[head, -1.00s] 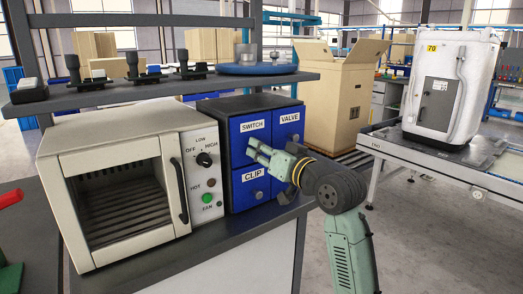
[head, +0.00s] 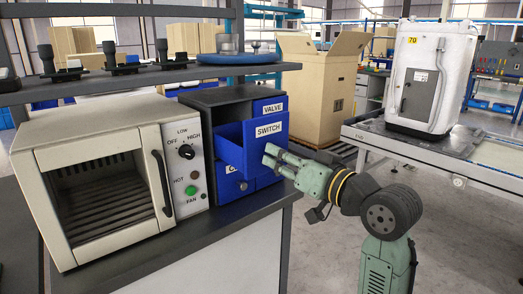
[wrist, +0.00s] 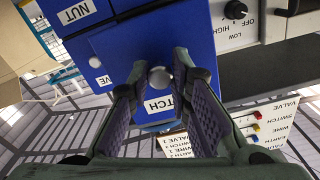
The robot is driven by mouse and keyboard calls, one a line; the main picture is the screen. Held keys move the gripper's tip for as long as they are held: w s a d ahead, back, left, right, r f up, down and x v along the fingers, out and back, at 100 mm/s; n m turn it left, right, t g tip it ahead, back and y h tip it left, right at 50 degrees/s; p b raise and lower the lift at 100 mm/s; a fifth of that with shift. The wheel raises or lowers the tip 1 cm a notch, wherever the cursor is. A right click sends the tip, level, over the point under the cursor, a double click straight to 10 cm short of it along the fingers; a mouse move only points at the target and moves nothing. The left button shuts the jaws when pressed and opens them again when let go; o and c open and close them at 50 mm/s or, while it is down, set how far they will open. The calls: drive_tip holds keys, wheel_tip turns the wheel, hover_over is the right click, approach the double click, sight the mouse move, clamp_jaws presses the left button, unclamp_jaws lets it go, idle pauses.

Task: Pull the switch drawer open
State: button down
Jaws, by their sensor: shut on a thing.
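The blue switch drawer (head: 262,134) stands pulled out from the dark cabinet (head: 225,95), with its white SWITCH label facing out and its open top showing. My gripper (head: 273,158) is at the lower part of the drawer front and hides its knob in the head view. In the wrist view the round knob (wrist: 159,78) sits between the two fingertips of my gripper (wrist: 163,75), which is shut on it. The SWITCH label shows upside down there, partly covered by a finger.
The valve drawer (head: 270,106) is closed behind the switch drawer. A white oven (head: 95,160) stands close on the left, under a shelf (head: 150,78). Open floor lies to the right, before the conveyor (head: 480,158).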

drive_tip(key=shift+s+d, duration=0.25)
drive_tip(key=shift+s, duration=0.15)
drive_tip(key=c, duration=1.5)
unclamp_jaws()
drive_tip(key=shift+o, duration=0.2)
drive_tip(key=v, duration=1.2)
